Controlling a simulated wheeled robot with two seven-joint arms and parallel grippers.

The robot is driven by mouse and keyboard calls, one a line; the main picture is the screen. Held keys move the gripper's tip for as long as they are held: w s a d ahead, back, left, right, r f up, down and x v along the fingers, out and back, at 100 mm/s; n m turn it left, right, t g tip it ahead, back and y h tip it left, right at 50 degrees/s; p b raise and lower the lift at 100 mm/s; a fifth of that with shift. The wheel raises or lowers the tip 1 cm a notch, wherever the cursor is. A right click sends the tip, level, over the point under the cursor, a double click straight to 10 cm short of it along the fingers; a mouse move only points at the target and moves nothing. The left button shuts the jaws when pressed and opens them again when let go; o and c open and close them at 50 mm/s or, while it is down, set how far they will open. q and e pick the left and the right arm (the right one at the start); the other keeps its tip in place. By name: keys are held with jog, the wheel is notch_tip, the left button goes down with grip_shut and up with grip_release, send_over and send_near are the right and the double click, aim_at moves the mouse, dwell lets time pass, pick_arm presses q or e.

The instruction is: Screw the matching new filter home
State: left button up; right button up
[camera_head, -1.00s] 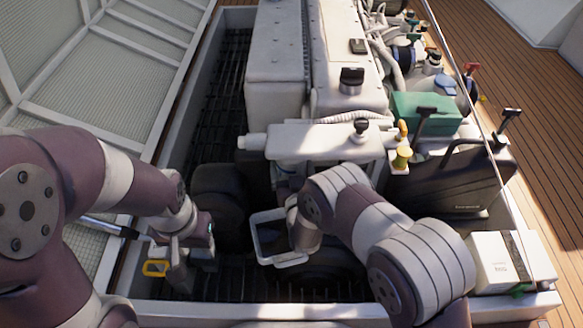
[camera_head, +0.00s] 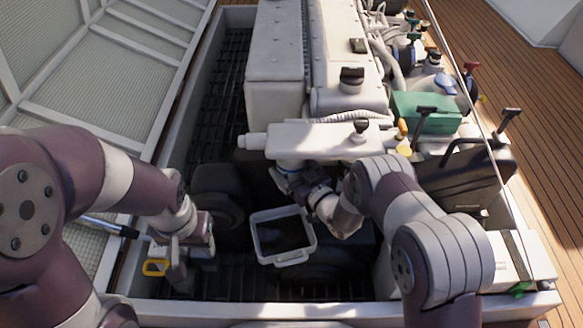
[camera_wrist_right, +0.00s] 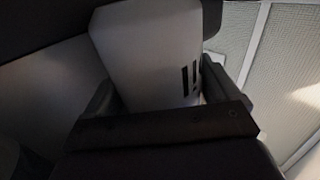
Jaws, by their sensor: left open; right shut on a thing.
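A white filter (camera_wrist_right: 145,50) with short dark bar marks on its side fills the middle of the right wrist view. My right gripper (camera_wrist_right: 160,105) is shut on it, with one finger on each side. In the head view, my right gripper (camera_head: 287,178) reaches in below the front of the engine's white housing (camera_head: 318,140). The filter and its seat are hidden there, so I cannot tell whether they touch. My left gripper (camera_head: 188,262) is open at the left of the engine bay, beside a yellow-framed item (camera_head: 155,267).
A pale-rimmed open tray (camera_head: 291,262) with a dark inside stands on the bay floor, below and left of my right wrist. A black canister (camera_head: 465,185) and a green box (camera_head: 427,114) stand at the right. The hatch edge (camera_head: 240,310) borders the front.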

jog(key=shift+w, duration=0.1)
jog(key=shift+d+n+g+y+b, duration=0.15)
jog(key=shift+n+g+y+b, duration=0.25)
jog(key=shift+n+g+y, duration=0.15)
jog(key=shift+w+n+g+y, duration=0.1)
jog(key=shift+n+g+y, duration=0.35)
jog(key=shift+n+y, duration=0.15)
jog(key=shift+g+y+b, duration=0.3)
jog(key=shift+g+y, duration=0.05)
jog(key=shift+g, duration=0.05)
jog(key=shift+r+n, duration=0.1)
jog(key=shift+n, duration=0.15)
jog(key=o, duration=1.2)
jog(key=shift+o, duration=0.2)
